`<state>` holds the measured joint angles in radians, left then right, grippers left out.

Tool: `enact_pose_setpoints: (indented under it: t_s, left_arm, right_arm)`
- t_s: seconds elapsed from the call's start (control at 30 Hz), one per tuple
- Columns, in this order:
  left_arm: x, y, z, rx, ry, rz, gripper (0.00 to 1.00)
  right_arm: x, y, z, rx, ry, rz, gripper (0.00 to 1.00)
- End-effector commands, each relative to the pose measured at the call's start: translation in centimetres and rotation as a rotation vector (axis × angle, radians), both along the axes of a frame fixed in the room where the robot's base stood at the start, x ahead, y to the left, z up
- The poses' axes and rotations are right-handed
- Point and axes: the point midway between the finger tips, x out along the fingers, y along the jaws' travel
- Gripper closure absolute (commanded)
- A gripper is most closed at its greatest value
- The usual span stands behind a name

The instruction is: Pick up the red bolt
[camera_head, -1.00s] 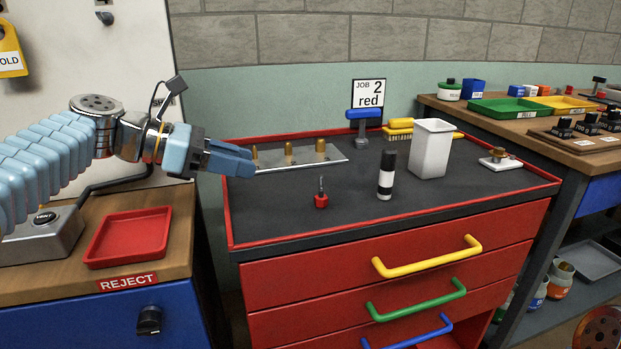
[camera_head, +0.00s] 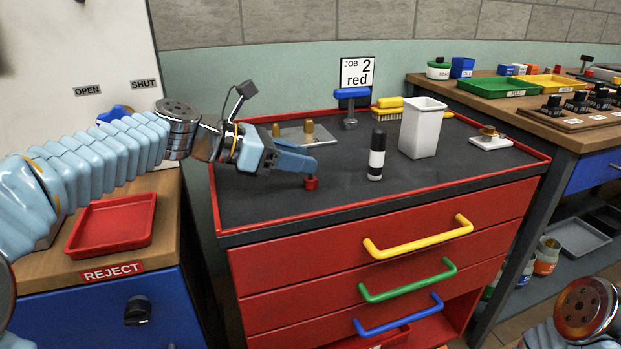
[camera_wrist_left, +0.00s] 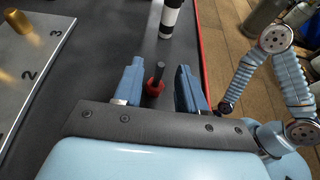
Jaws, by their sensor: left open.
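The red bolt (camera_head: 311,183) stands upright on the dark top of the red drawer cabinet, near its front left. It has a red head at the bottom and a dark shank. My left gripper (camera_head: 305,168) is open and low over the cabinet top at the bolt. In the left wrist view the bolt (camera_wrist_left: 154,87) stands between the two blue fingers, with a gap to each. It is not gripped. In that view my right arm shows at the right, and what seems its gripper (camera_wrist_left: 225,107) is too small to read.
A black-and-white cylinder (camera_head: 376,156) stands right of the bolt, with a white bin (camera_head: 422,128) beyond it. A metal plate (camera_head: 290,134) with brass pegs lies behind the gripper. A red tray (camera_head: 112,222) sits on the left bench. The cabinet's front right is clear.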

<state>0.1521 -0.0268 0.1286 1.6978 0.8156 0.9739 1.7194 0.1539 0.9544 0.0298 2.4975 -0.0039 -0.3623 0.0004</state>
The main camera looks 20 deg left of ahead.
Motion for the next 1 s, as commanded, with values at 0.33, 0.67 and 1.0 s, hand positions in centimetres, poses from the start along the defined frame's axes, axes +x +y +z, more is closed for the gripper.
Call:
enact_pose_setpoints:
  t_s: [0.33,0.67,1.0]
  left_arm:
    - [0.3,-0.4,-0.2,0.0,0.0,0.001,0.69]
    - [0.3,-0.4,-0.2,0.0,0.0,0.001,1.0]
    - [0.3,-0.4,1.2,-0.002,-0.003,0.001,1.0]
  right_arm:
    - [0.0,0.0,0.0,0.0,0.0,0.0,0.57]
    - [0.0,0.0,0.0,0.0,0.0,0.0,0.57]
    - [0.0,0.0,0.5,0.0,0.0,0.0,0.57]
